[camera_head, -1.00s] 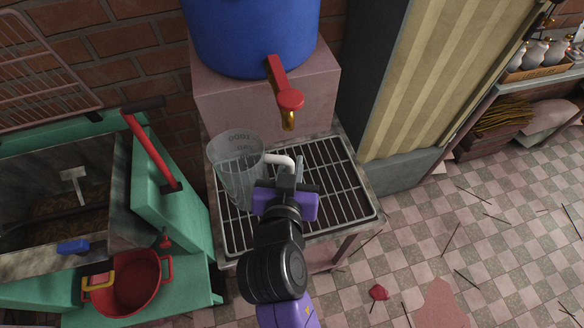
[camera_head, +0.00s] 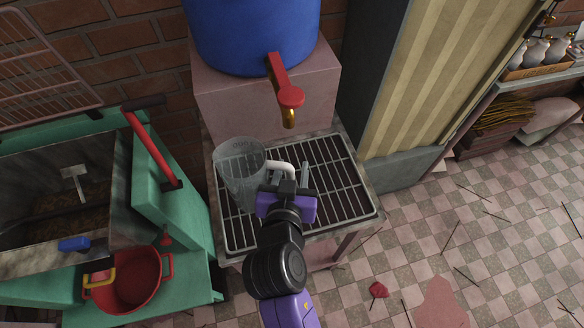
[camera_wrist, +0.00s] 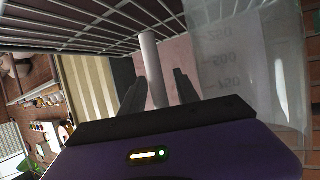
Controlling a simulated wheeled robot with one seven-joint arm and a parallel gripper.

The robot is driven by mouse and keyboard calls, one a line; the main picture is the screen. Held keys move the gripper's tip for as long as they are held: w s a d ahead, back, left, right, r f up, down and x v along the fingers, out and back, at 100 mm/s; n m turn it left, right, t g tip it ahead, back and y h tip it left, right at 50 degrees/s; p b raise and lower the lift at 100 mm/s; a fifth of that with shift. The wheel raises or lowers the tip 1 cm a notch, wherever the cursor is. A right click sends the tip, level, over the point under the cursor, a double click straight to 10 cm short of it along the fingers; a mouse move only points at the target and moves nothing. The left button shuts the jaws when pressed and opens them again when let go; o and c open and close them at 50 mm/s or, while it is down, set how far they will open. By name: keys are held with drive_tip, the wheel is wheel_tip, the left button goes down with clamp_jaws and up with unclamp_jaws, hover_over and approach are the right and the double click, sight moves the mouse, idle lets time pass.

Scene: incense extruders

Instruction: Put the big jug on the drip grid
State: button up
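The big jug (camera_head: 238,172) is clear, with a pale handle (camera_head: 278,166) on its right side. It looks upright over the left part of the drip grid (camera_head: 335,178), apparently standing on it; its base contact is partly hidden. My gripper (camera_head: 297,176) is at the handle, right of the jug. In the wrist view, the handle (camera_wrist: 150,55) stands between my two fingers (camera_wrist: 158,92), with a visible gap on the right finger's side, so the gripper looks open around it. The jug's measuring marks (camera_wrist: 222,58) show at the right there.
A blue barrel (camera_head: 250,35) with a red tap (camera_head: 287,92) stands on a pink block (camera_head: 262,105) behind the grid. A green machine (camera_head: 170,200) with a red pot (camera_head: 135,285) is at the left. The right part of the grid is bare.

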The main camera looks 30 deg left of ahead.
drive_tip(key=shift+r, duration=0.1)
drive_tip(key=shift+s+r, duration=0.1)
drive_tip(key=shift+s, duration=0.05)
drive_tip(key=v, duration=1.1)
drive_tip(key=shift+s+d+r+b, duration=0.15)
drive_tip(key=shift+s+r+b, duration=0.05)
drive_tip(key=shift+s+b, duration=0.1)
drive_tip(key=s+d+f+m+h, duration=0.1)
drive_tip(key=s+d+f, duration=0.15)
drive_tip(key=d, duration=0.65)
drive_tip(key=s+d+f+m, duration=0.15)
drive_tip(key=d+f, duration=0.25)
drive_tip(key=d, duration=0.6)
drive_tip(key=s+d+r+m+t+h, duration=0.1)
drive_tip(key=s+d+r+h, duration=0.1)
drive_tip(key=s+d, duration=0.3)
drive_tip(key=s+d+r+m+t+h, duration=0.1)
drive_tip(key=s+d+r, duration=0.4)
drive_tip(key=d, duration=0.5)
drive_tip(key=shift+s+d+m+t+h, duration=0.45)
drive_tip(key=shift+s+h, duration=0.3)
drive_tip(key=shift+h, duration=0.45)
